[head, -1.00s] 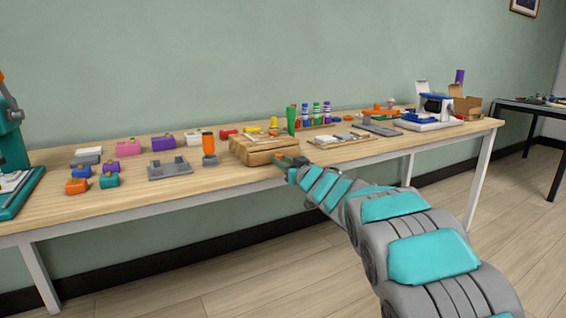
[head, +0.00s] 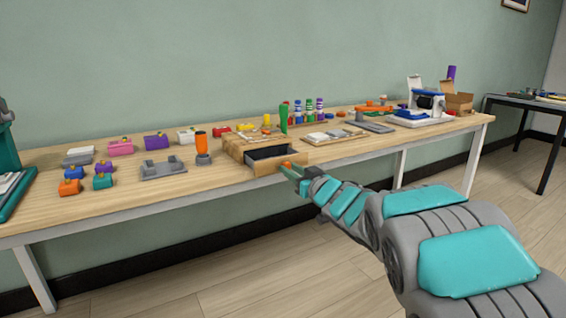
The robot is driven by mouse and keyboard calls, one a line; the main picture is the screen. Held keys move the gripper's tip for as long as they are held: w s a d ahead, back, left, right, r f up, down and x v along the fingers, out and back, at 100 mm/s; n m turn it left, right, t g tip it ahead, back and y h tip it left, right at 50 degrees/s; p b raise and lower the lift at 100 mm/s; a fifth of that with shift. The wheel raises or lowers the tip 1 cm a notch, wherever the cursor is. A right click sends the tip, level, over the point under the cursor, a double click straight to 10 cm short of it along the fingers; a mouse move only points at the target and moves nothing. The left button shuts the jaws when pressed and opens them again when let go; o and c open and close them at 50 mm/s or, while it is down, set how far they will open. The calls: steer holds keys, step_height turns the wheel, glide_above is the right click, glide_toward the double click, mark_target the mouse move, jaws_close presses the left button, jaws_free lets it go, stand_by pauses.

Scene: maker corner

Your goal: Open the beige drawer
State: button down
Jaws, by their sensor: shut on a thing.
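The beige drawer (head: 277,162) belongs to a small wooden box (head: 236,147) on the long workbench. It is pulled out toward the front, and its dark inside shows. An orange handle (head: 287,165) sits on the drawer front. My gripper (head: 292,171) is at the drawer front, shut on the handle. The fingers partly cover the handle, so their exact grip is hard to see.
On the workbench (head: 130,199), an orange-topped tool (head: 202,146) stands left of the box and a grey holder (head: 162,168) lies farther left. A tray of small parts (head: 331,138) lies to the right. The floor in front is clear.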

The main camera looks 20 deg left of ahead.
steer(key=shift+v, duration=1.65)
steer(key=c, duration=0.6)
jaws_free()
steer(key=v, duration=0.7)
steer(key=shift+s+d, duration=0.25)
steer(key=shift+s, duration=0.05)
